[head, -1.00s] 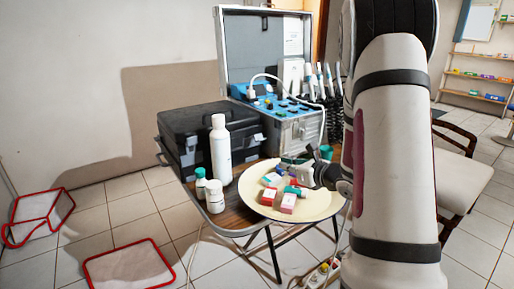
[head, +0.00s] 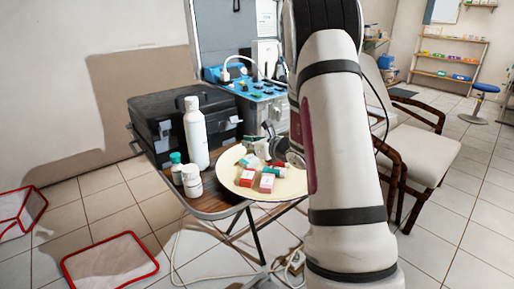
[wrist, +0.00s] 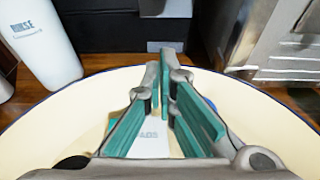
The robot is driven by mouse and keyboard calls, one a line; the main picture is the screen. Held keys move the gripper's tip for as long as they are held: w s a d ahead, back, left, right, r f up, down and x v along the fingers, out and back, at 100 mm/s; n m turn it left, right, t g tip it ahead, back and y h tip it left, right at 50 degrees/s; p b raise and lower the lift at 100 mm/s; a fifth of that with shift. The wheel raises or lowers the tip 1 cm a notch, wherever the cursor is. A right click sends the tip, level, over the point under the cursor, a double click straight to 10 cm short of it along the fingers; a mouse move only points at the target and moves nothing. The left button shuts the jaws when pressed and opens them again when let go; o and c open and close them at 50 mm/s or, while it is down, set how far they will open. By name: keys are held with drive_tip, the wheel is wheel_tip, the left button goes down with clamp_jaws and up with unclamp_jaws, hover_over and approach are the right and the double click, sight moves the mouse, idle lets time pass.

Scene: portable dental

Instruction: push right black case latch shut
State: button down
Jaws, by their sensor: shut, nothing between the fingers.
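The black case (head: 158,118) stands closed-looking at the back left of the folding table in the head view. Its dark front face (wrist: 105,38) fills the top middle of the wrist view, with a small grey piece (wrist: 165,46) low on it that may be a latch; I cannot tell its position. My gripper (wrist: 165,62) has teal-padded fingers, tips together and empty. It is over the cream plate (wrist: 250,105), pointing toward the case front and apart from it.
A white rinse bottle (head: 195,135) stands before the case, left of my gripper. A metal unit (head: 255,100) with a blue panel stands to the right. Small boxes (head: 267,182) lie on the plate. Two small bottles (head: 191,180) stand at the table's left edge.

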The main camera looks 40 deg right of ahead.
sight(233, 120)
drive_tip(key=shift+w+a+r, duration=0.1)
drive_tip(key=shift+w+r, duration=1.5)
drive_tip(key=shift+r, duration=0.15)
drive_tip(key=shift+r+g+p, duration=0.15)
drive_tip(key=shift+g+p, duration=0.15)
drive_tip(key=shift+p, duration=0.4)
